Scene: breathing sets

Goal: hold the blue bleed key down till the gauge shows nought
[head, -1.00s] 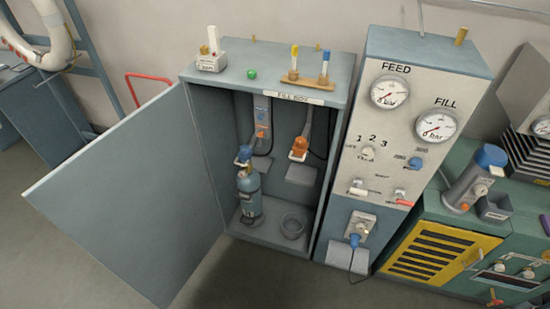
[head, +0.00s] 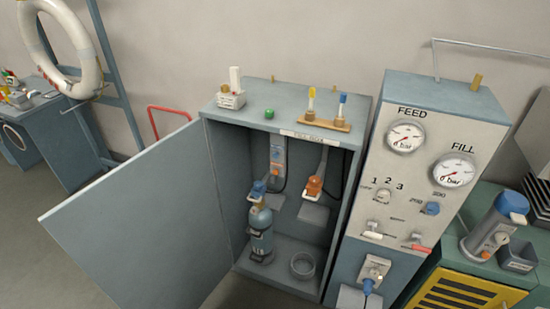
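The grey fill box (head: 285,127) stands open with a blue-topped cylinder (head: 260,232) inside at its left. A blue knob (head: 432,208) sits on the pale panel to the right. I cannot tell which blue part is the bleed key. The FEED gauge (head: 405,137) and FILL gauge (head: 454,170) are marked bar; their needles are too small to read surely. Neither gripper is in view.
The box's grey door (head: 130,225) swings wide to the left. An orange fitting (head: 313,187) hangs inside the box, and a round dish (head: 303,266) lies on its floor. A blue-lidded grey canister (head: 495,228) stands on the green unit at right. A white ring (head: 55,45) hangs at far left.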

